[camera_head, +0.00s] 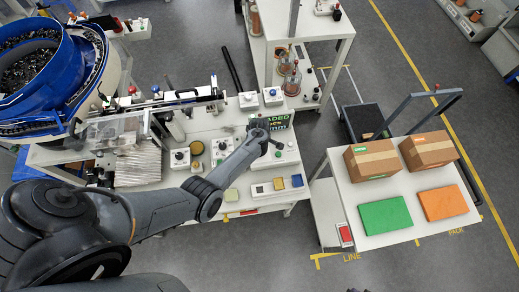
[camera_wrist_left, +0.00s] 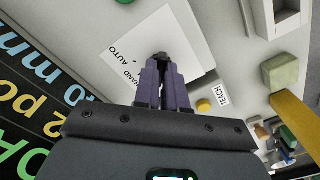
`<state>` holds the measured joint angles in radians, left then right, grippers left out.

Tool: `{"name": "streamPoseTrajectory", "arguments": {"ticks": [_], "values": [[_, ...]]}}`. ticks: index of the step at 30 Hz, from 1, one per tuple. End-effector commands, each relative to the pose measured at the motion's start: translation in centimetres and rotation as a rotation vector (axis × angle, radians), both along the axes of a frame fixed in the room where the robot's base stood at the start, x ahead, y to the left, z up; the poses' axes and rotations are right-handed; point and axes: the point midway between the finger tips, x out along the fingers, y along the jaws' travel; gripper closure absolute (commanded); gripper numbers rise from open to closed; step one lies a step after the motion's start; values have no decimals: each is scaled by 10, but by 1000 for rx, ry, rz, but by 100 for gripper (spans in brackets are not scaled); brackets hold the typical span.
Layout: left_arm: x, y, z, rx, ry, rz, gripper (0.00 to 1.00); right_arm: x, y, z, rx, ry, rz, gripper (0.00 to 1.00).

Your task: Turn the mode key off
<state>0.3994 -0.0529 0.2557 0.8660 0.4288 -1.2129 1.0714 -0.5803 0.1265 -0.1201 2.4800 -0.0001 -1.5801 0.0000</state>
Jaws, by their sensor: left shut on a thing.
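The mode key (camera_wrist_left: 160,57) is a small black key in the left wrist view. It stands on a white panel (camera_wrist_left: 180,35) printed AUTO and HAND. My left gripper (camera_wrist_left: 164,72) has its dark purple fingertips closed together on the key. The key's exact pointing direction is hard to tell, as the fingers cover most of it. In the head view my left gripper (camera_head: 277,143) is over the white control box (camera_head: 288,158) on the bench, and its wrist hides the key. My right gripper is in neither view.
A yellow button (camera_wrist_left: 204,106) marked TEACH and a pale green block (camera_wrist_left: 284,72) are close by. The blue bowl feeder (camera_head: 88,100) stands at the left. A cart (camera_head: 345,195) at the right carries two cardboard boxes (camera_head: 372,160) and green and orange pads.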

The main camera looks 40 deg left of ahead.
Motion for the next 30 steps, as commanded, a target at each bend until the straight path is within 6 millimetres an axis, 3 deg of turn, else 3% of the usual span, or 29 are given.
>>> {"name": "streamPoseTrajectory", "arguments": {"ticks": [5, 6, 11, 23, 30], "values": [[-1, 0, -1, 0, 1, 3, 100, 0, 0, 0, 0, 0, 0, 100], [0, 0, -1, 0, 1, 3, 88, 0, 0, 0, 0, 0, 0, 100], [0, 0, 0, 0, 1, 2, 64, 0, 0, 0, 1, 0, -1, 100], [0, 0, 6, 1, 0, 0, 64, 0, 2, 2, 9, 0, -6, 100], [0, 1, 40, 2, -2, 0, 64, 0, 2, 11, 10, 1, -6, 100]]}}
